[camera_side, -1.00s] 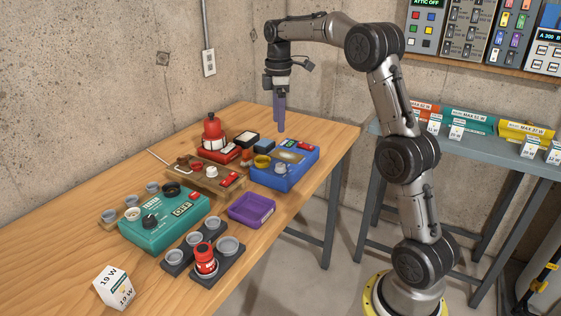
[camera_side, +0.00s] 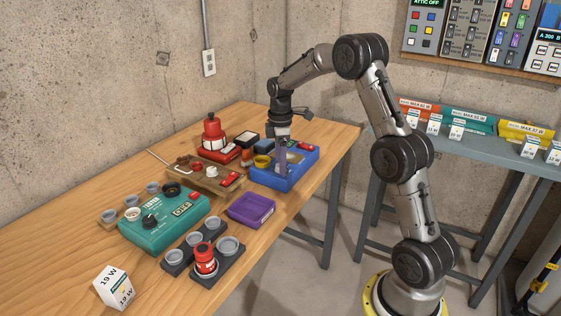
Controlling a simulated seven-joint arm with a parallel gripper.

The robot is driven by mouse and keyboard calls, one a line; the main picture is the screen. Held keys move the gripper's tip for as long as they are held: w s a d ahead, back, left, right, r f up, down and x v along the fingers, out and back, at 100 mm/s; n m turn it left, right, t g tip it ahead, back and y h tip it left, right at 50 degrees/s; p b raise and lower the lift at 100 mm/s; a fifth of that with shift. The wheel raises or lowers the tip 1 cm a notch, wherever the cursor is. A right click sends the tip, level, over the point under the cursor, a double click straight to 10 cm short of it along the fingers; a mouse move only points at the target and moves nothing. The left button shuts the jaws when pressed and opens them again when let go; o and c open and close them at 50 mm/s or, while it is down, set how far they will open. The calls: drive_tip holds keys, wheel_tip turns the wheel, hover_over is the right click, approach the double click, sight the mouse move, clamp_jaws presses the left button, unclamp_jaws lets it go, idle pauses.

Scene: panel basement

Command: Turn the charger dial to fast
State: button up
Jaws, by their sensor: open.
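A blue box (camera_side: 297,176) stands near the table's right edge, with a yellow round part (camera_side: 262,161) at its left and a small red part on top. My gripper (camera_side: 281,170) points down over this box, with its purple fingers at the grey round knob on its near side. The fingers mostly hide the knob, so I cannot tell whether they touch it. The jaws are open. A teal box (camera_side: 165,235) with a black dial (camera_side: 150,221) and a small display stands further left.
A wooden block with small parts (camera_side: 206,186), a red device (camera_side: 212,135) and dark holders with grey cups (camera_side: 215,262) crowd nearby. A white 19 W block (camera_side: 114,287) stands front left. The table's far left is clear.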

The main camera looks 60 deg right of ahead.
drive_tip(key=shift+f, duration=0.15)
clamp_jaws()
idle(0.4)
